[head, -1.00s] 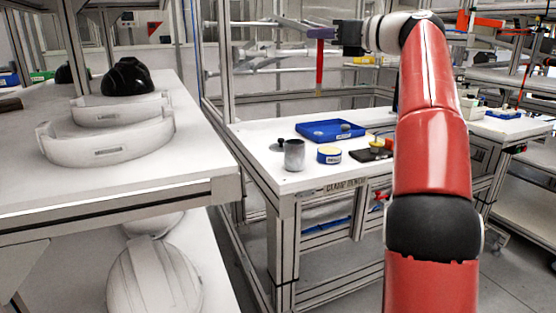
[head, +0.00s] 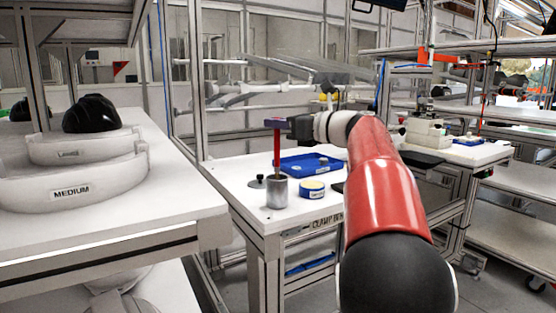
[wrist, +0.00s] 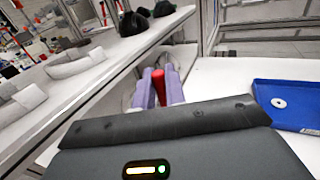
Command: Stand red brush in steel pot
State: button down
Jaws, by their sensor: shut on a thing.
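The steel pot (head: 277,194) is a small grey cylinder standing upright near the left corner of the white bench. The red brush (head: 277,152) hangs upright above it, its lower end meeting the pot's mouth. I cannot tell how far inside the lower end is; the pot hides it. My gripper (head: 274,122), with purple fingers, is shut on the brush's upper part, above the pot. In the wrist view the red brush (wrist: 158,84) shows end-on between the two fingers (wrist: 158,92); the pot is not seen there.
A dark knobbed lid (head: 257,182) lies left of the pot. A blue tray (head: 305,164) is behind. A shelf with white helmet shells (head: 75,188) is on the left.

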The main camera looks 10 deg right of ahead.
aim_at(278, 167)
jog(key=shift+f+b, duration=0.65)
jog(key=shift+f, duration=2.55)
jog(key=shift+f, duration=0.2)
jog(key=c, duration=1.5)
grip_release()
jog(key=shift+o, duration=0.2)
jog(key=shift+r, duration=0.1)
jog(key=shift+r, duration=0.15)
jog(key=v, duration=1.2)
